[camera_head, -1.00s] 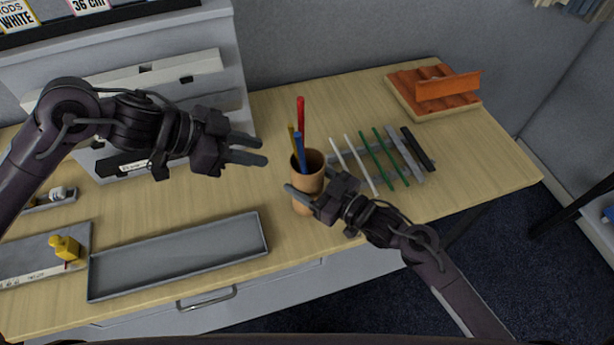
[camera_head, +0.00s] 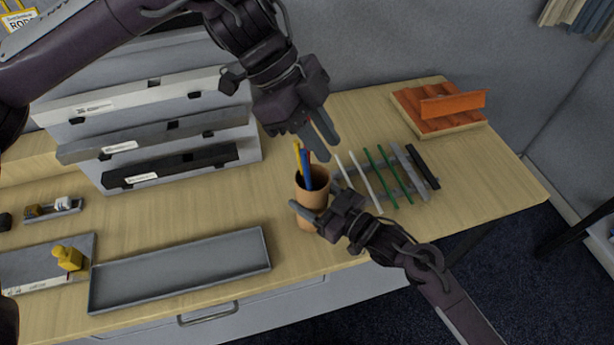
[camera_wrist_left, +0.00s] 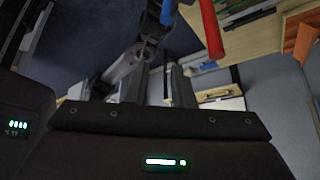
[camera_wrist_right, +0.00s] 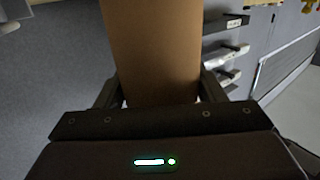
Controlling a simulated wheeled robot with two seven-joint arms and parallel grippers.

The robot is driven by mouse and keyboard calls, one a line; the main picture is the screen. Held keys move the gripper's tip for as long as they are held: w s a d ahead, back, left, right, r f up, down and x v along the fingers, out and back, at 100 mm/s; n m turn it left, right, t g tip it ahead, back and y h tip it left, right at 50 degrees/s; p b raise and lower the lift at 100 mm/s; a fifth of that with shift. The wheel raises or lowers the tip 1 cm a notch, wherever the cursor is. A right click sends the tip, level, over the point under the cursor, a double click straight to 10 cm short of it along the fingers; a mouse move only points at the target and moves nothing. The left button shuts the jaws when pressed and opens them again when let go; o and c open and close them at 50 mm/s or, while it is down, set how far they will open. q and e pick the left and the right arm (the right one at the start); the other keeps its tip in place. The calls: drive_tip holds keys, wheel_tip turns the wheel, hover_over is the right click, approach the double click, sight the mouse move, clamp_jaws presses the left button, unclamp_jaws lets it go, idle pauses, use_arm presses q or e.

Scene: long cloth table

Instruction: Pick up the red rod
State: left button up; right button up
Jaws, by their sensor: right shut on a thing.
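The red rod (camera_wrist_left: 211,28) shows in the left wrist view beside a blue rod (camera_wrist_left: 168,10). In the head view most of the red rod is hidden by my left gripper (camera_head: 319,146), which is over the cup. My left gripper is open and its fingers are apart. The red rod appears outside the gap between them. The tan cup (camera_head: 313,193) holds the rods, including a yellow one (camera_head: 298,156). My right gripper (camera_head: 316,215) is shut on the cup, and its brown wall fills the space between the fingers in the right wrist view (camera_wrist_right: 155,50).
White and green rods (camera_head: 365,182) lie across a grey rack right of the cup. An orange piece on a tiled block (camera_head: 450,105) stands at the back right. A grey tray (camera_head: 180,270) lies front left. Stepped holders (camera_head: 150,130) stand back left.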

use_arm(q)
drive_tip(key=w+a+r+t+y, duration=0.2)
drive_tip(key=w+r+y, duration=0.3)
drive_tip(key=r+y, duration=0.15)
drive_tip(key=shift+m, duration=0.3)
wheel_tip(320, 180, down, 5)
drive_tip(key=shift+w+d+f, duration=0.1)
drive_tip(key=shift+w, duration=0.05)
drive_tip(key=f, duration=0.5)
drive_tip(key=shift+a+f, duration=0.3)
drive_tip(key=shift+f, duration=0.05)
clamp_jaws()
